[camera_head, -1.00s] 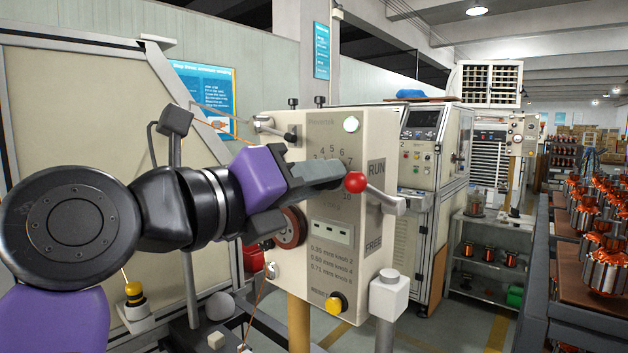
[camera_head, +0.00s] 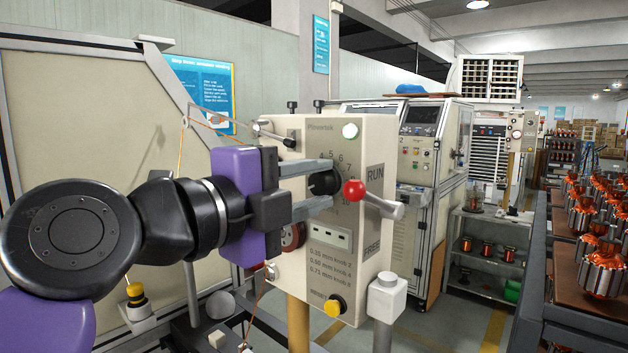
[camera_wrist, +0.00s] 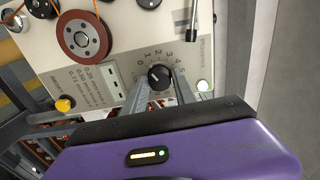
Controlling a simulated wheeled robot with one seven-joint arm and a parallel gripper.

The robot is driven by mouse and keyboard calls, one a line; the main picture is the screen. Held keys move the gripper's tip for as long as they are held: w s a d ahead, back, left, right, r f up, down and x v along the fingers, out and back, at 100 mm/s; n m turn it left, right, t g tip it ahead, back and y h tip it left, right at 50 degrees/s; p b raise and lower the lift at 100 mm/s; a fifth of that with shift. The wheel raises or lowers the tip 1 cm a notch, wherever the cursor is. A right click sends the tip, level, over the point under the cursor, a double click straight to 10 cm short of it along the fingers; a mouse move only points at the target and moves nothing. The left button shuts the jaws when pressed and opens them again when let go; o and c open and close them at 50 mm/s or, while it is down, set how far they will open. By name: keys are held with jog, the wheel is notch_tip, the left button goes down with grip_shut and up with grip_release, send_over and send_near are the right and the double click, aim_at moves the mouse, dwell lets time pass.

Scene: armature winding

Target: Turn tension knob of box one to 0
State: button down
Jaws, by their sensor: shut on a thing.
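The tension box (camera_head: 354,249) is a beige unit with a grey panel, printed RUN and FREE on its right side. Its black tension knob (camera_head: 324,182) sits in a ring of numbers, some hidden behind my fingers. The knob also shows in the wrist view (camera_wrist: 159,76), with digits from 0 to 5 readable around it. My gripper (camera_head: 322,183) reaches in from the left, its two grey fingers one above the other on either side of the knob. In the wrist view my gripper (camera_wrist: 162,92) has its fingertips against the knob's sides. The knob's exact setting is too small to tell.
A red-ball lever (camera_head: 355,190) sticks out just right of the knob. A red-rimmed pulley (camera_wrist: 82,36) is on the same face. Racks of armatures (camera_head: 600,244) stand at the right.

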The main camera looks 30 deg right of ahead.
jog(key=shift+n+p, duration=0.35)
jog(key=shift+n, duration=1.25)
jog(key=c, duration=1)
grip_release()
jog(key=b+v, duration=0.1)
jog(key=v, duration=0.7)
jog(key=shift+b, duration=0.35)
